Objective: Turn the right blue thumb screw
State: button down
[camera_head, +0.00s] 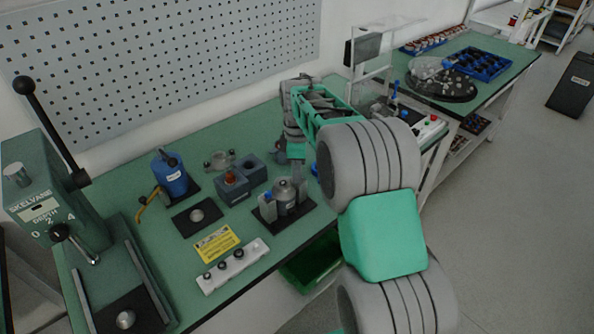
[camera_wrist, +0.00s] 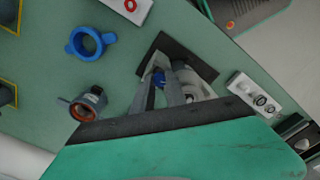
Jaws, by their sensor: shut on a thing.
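The fixture stands on a black base plate (camera_head: 262,222) near the table's front edge, with a grey metal housing (camera_head: 284,190) between two posts. The left blue thumb screw (camera_head: 267,195) shows on its left side in the head view. My gripper (camera_head: 300,186) reaches down at the fixture's right side. In the wrist view, its two fingers (camera_wrist: 160,82) close on the right blue thumb screw (camera_wrist: 158,75). The black base plate (camera_wrist: 205,68) lies behind the fingers there. In the head view, the right screw is hidden by my gripper.
A press (camera_head: 50,190) stands far left.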

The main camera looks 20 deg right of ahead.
jog(key=shift+m, duration=0.8)
jog(key=c, duration=1.3)
grip_release()
